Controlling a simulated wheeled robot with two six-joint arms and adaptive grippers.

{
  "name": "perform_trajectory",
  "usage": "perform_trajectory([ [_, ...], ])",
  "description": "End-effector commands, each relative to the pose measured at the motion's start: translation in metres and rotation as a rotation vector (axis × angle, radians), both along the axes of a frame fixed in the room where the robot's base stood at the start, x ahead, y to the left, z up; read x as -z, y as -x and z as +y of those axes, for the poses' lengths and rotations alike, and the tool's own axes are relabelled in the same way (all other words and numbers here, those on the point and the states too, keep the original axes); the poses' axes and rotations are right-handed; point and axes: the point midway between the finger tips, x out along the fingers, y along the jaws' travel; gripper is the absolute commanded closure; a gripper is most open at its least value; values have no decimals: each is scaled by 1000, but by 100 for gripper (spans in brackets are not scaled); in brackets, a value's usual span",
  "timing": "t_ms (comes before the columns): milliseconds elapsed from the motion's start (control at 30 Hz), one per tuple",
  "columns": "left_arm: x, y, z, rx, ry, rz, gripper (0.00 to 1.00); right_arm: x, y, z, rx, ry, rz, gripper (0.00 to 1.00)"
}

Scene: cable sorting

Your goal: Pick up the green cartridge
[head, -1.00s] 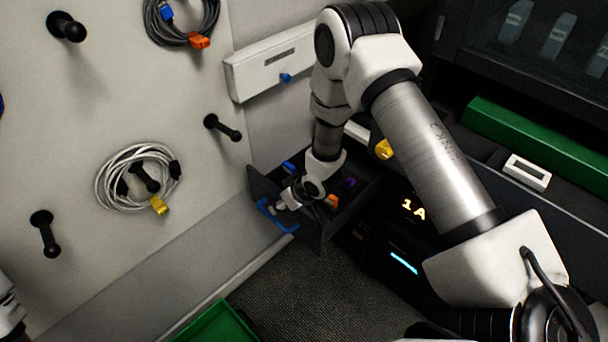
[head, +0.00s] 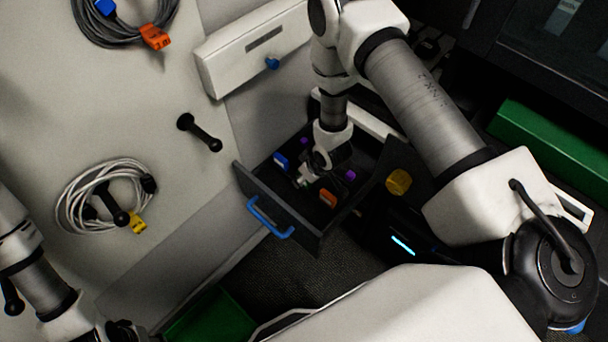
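The open dark drawer (head: 277,222) holds small colored cartridges: a blue one (head: 281,160), an orange one (head: 327,197) and purple ones (head: 350,174). My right gripper (head: 306,180) points down into the drawer among them. A small pale, greenish patch shows at its fingertips; I cannot tell whether this is the green cartridge or whether the fingers are open or shut. No cartridge is clearly green. My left arm enters at the lower left, with its gripper not clearly visible.
The drawer has a blue handle (head: 268,218). A yellow knob (head: 398,182) stands right of it. A green bin (head: 212,316) is at the bottom; a green box (head: 555,148) is at right.

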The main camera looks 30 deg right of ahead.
Motion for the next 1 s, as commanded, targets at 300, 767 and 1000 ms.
perform_trajectory([
  [300,-1,0,0,1,0,-1,59,12,-5,2,0,0,-1,56],
  [767,-1,0,0,1,0,0,59,12,-5,2,0,0,-1,100],
  [1000,3,0,0,1,0,0,59,-5,-6,2,1,0,-3,100],
])
